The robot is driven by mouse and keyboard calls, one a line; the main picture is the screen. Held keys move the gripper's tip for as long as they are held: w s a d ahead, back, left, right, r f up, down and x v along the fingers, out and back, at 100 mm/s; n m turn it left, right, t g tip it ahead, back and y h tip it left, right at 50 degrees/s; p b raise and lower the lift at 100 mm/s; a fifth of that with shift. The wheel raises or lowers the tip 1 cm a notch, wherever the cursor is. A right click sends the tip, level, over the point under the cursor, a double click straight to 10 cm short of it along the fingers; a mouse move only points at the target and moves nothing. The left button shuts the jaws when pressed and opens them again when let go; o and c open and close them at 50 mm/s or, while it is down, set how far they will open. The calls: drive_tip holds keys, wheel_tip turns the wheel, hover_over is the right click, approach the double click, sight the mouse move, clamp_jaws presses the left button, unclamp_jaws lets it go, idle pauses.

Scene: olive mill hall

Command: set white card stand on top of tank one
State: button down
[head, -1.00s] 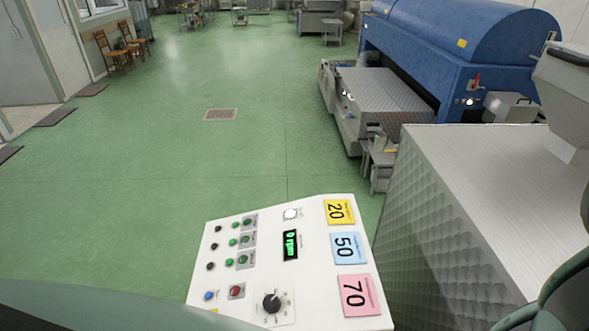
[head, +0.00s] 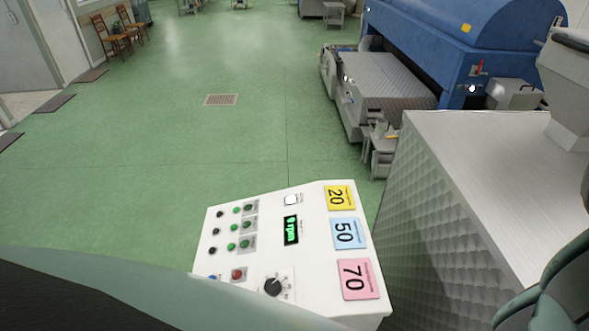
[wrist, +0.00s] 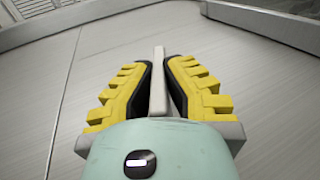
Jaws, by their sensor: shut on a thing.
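In the wrist view, the yellow padded fingers of my gripper (wrist: 158,68) are shut on a thin, pale, upright piece, which looks like the white card stand (wrist: 158,88) seen edge-on. Its card face does not show, and its lower part is partly hidden between the fingers. Below and around it is a brushed grey metal surface (wrist: 50,95); I cannot tell whether the stand touches it. In the head view, a large metal body with a brushed flat top (head: 470,170) stands at the right. No label shows on it, so I cannot tell if it is tank one. My gripper is outside the head view.
A white control panel (head: 265,262) with yellow, blue and pink number cards stands in front. A blue machine (head: 455,45) with a grey bed is behind at the right. A grey hopper shape (head: 570,95) rises at the right edge. The green floor is open at the left.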

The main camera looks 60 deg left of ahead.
drive_tip(key=shift+f, duration=0.15)
drive_tip(key=shift+f, duration=0.1)
idle(0.3)
drive_tip(key=shift+f, duration=0.15)
drive_tip(key=c, duration=1.1)
unclamp_jaws()
drive_tip(key=shift+d, duration=0.1)
drive_tip(key=shift+c, duration=0.2)
